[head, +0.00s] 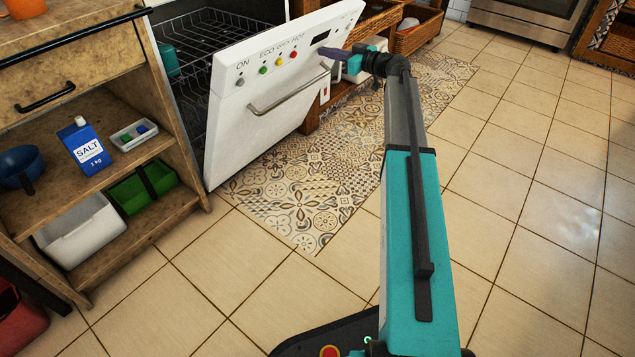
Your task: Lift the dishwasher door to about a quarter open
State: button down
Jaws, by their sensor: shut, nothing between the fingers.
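The white dishwasher door (262,120) is partly open and leans outward from the dishwasher, its top edge away from the cavity. Its face carries a control panel with coloured buttons, a dark display (320,37) and a metal bar handle (287,94). My gripper (326,52) is shut and empty at the right part of the door's front, just below the display and above the handle's right end. I cannot tell whether its fingertips touch the door. The door's lower right side is partly out of clear sight.
An open wooden shelf unit (165,115) stands left of the dishwasher, holding a blue salt box (84,147), a white bin (82,232) and a green crate (143,187). A patterned mat (300,190) lies before the door. The tiled floor (540,170) at right is clear.

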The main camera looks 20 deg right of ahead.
aim_at(328, 30)
jog(key=shift+m+t, duration=0.3)
jog(key=shift+t, duration=0.2)
jog(key=r, duration=0.2)
jog(key=w+r, duration=0.1)
jog(key=r, duration=0.4)
jog(key=shift+w+a, duration=0.15)
jog(key=shift+w, duration=0.2)
jog(key=shift+s, duration=0.55)
jog(key=shift+s+d+y, duration=0.25)
jog(key=shift+s+y, duration=0.05)
jog(key=shift+s, duration=0.25)
jog(key=shift+b+v, duration=0.8)
jog(key=shift+v, duration=0.75)
jog(key=shift+b+v, duration=0.65)
jog(key=shift+v, duration=1.9)
